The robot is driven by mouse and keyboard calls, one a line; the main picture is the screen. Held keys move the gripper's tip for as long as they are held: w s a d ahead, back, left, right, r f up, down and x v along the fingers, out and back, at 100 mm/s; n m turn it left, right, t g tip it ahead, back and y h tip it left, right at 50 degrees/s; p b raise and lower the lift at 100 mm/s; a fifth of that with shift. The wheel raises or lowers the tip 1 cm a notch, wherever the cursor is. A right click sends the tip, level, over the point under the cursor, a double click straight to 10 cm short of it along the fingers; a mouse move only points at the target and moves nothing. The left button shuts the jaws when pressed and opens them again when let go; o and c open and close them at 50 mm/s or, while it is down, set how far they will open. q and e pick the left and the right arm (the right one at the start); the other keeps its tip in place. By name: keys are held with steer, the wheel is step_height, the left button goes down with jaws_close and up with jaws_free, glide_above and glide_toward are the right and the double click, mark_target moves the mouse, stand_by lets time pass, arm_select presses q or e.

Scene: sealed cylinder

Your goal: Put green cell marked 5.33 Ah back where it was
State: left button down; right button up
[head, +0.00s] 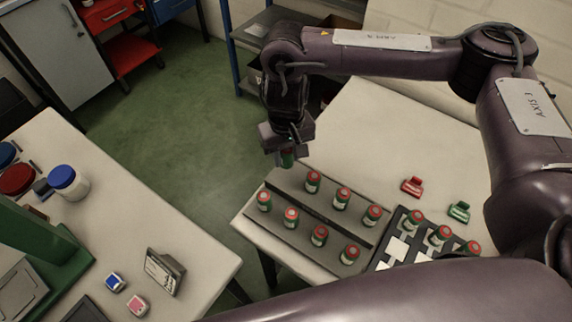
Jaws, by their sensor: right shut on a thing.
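My right gripper (287,150) points down and is shut on a green cell (287,159), of which only the lower part shows below the fingers. It is over the far-left end of a grey rack (277,180). I cannot tell whether the cell touches the rack. The rack holds several green cells with red tops in two rows. The back row's nearest cell (313,183) is just right of the held one. The front row starts with a cell (264,201) at the left. The markings are too small to read. My left gripper is not in view.
A black tray (384,249) with white squares and several green cells (440,236) stands right of the rack. A red clip (412,186) and a green clip (459,211) lie behind it. The left table holds a blue-lidded jar (68,183) and a small sign (163,272).

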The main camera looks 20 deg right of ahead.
mark_target(286, 166)
step_height(286, 166, down, 3)
steer(key=shift+s+f+b, duration=0.1)
steer(key=shift+f+b, duration=0.05)
steer(key=shift+b, duration=0.25)
steer(key=shift+f, duration=0.45)
steer(key=shift+f, duration=0.1)
steer(key=o, duration=1.1)
step_height(286, 166, up, 12)
steer(key=shift+r+p, duration=0.15)
steer(key=shift+p, duration=0.7)
